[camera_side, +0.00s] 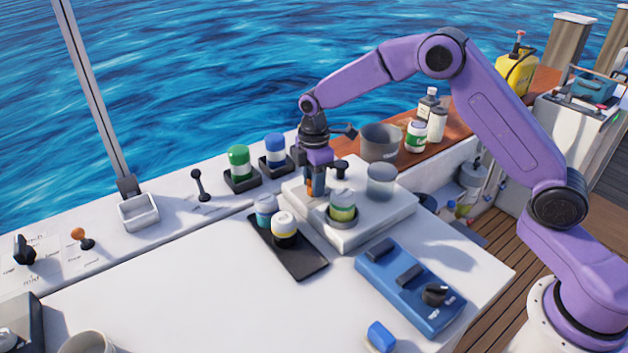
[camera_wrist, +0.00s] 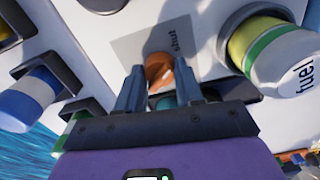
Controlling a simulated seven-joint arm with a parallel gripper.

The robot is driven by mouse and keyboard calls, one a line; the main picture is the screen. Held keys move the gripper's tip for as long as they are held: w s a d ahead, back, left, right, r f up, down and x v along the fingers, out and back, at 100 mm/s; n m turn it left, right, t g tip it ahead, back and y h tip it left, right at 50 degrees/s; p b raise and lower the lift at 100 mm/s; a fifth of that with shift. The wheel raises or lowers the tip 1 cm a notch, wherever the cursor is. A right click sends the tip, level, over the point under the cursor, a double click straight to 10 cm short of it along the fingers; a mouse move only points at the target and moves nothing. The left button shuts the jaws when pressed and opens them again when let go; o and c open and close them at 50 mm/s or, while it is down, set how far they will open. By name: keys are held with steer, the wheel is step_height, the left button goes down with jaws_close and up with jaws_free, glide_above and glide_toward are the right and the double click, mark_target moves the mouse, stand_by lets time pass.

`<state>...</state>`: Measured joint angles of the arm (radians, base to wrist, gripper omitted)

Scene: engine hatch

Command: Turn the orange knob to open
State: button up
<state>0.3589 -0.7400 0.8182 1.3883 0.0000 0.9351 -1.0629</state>
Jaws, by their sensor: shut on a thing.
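The orange knob (camera_wrist: 158,68) sits on a grey label plate (camera_wrist: 150,42) in the wrist view. Printed lettering that looks like "shut" is beside it. My gripper (camera_wrist: 158,84) has a finger on each side of the knob and is shut on it. In the side view my gripper (camera_side: 316,188) points down onto the raised white hatch block (camera_side: 378,222). Only a sliver of the orange knob (camera_side: 309,186) shows there, the rest hidden by the fingers. The knob's exact angle is hard to tell.
A jar (camera_side: 343,205) stands right beside my gripper; its lid reads "fuel" in the wrist view (camera_wrist: 285,68). Two jars on a black tray (camera_side: 292,258) stand in front. A blue switch box (camera_side: 410,285) lies nearer.

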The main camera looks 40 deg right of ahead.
steer(key=m, duration=1.2)
steer(key=shift+m, duration=0.3)
steer(key=shift+r+m, duration=0.1)
steer(key=shift+m, duration=1.8)
steer(key=o, duration=1)
steer(key=shift+o, duration=0.2)
step_height(320, 180, up, 17)
steer(key=shift+r, duration=0.2)
